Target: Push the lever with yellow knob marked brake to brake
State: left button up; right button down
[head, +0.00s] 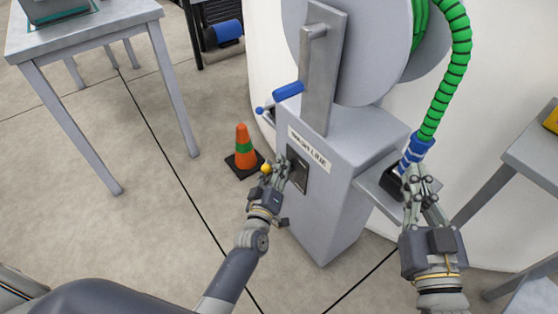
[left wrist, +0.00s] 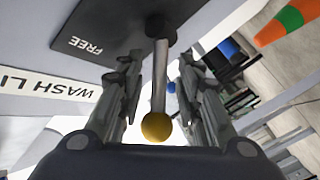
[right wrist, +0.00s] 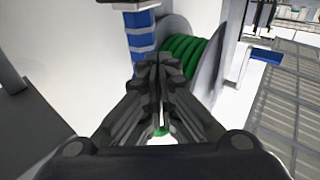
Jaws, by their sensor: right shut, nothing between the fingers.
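The lever is a metal rod (left wrist: 160,75) with a yellow knob (left wrist: 156,127), standing out from a dark plate (left wrist: 100,35) that reads FREE on its visible part. The knob also shows in the head view (head: 266,169), at the front of the grey pedestal. My left gripper (head: 280,174) is at the lever. Its fingers (left wrist: 160,75) are apart, one on each side of the rod, with visible gaps. No BRAKE marking is legible. My right gripper (head: 418,178) is shut and empty, near the blue hose end (head: 413,155) at the pedestal's right.
The grey pedestal (head: 350,140) carries a WASH LINE label, a reel with a green hose (head: 457,60) and a blue-handled crank (head: 288,92). An orange cone (head: 244,148) stands on the floor left of it. Tables stand at the upper left and right edge.

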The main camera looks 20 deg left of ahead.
pick_arm(q)
jog(key=shift+w, duration=0.1)
jog(key=shift+c, duration=0.4)
jog(key=shift+r, duration=0.1)
grip_shut()
jog(key=shift+a, duration=0.1)
